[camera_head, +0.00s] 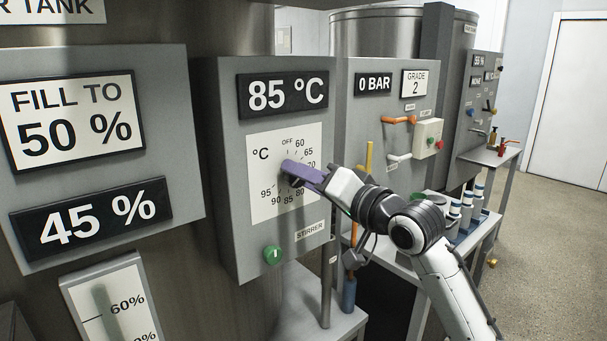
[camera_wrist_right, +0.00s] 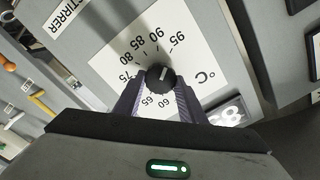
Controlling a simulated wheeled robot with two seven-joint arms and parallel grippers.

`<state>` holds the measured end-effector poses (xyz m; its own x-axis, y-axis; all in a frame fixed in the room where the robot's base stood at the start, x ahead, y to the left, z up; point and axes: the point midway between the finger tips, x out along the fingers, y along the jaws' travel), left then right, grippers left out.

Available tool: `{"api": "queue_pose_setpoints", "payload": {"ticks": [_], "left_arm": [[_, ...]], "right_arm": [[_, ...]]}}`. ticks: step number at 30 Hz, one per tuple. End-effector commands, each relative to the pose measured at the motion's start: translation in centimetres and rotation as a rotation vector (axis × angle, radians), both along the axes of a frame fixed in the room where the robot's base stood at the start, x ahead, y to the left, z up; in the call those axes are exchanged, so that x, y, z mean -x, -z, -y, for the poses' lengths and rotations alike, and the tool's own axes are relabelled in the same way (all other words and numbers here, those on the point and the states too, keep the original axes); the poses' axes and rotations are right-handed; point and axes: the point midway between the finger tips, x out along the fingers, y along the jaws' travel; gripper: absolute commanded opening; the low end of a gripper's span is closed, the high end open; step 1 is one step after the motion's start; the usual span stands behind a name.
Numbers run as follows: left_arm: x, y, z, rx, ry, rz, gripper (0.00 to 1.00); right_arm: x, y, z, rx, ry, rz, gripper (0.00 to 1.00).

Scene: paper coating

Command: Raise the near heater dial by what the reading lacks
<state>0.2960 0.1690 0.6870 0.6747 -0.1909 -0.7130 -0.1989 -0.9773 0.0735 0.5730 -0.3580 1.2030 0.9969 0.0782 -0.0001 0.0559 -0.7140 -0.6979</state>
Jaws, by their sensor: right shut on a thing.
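The near heater dial is a small black knob (camera_wrist_right: 160,82) with a white mark, on a white °C scale plate (camera_head: 265,198) running from OFF and 60 to 95. The display above it (camera_head: 282,94) reads 85 °C. My right gripper (camera_head: 294,172) is at the dial, its purple fingers covering most of the knob in the head view. In the right wrist view its fingers (camera_wrist_right: 160,98) are on both sides of the knob, shut on it. The knob's white mark faces the upper side in that view; its exact number is hard to read. My left gripper is not in view.
Below the dial are a green button (camera_head: 273,254) and a STIRRER label (camera_head: 309,232). A left panel reads FILL TO 50 % (camera_head: 72,122) and 45 % (camera_head: 92,218). To the right, a 0 BAR panel (camera_head: 373,84) has orange and white handles. Several bottles stand lower right.

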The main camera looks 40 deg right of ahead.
Motion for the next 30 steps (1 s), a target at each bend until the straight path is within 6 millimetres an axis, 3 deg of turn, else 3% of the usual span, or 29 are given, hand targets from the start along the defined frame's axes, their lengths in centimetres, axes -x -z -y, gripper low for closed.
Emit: {"api": "queue_pose_setpoints", "payload": {"ticks": [23, 24, 26, 30], "left_arm": [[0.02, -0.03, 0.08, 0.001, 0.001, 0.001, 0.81], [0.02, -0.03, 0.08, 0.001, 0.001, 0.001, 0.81], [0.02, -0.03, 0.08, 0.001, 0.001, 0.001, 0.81], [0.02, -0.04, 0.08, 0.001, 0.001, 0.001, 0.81]], "right_arm": [[-0.02, 0.1, -0.01, -0.098, -0.001, -0.009, 0.14], [-0.02, 0.09, -0.01, -0.097, -0.001, -0.009, 0.43], [-0.02, 0.09, -0.01, -0.097, -0.001, -0.009, 0.54], [-0.01, 0.06, 0.01, -0.095, -0.001, -0.008, 0.55]]}}
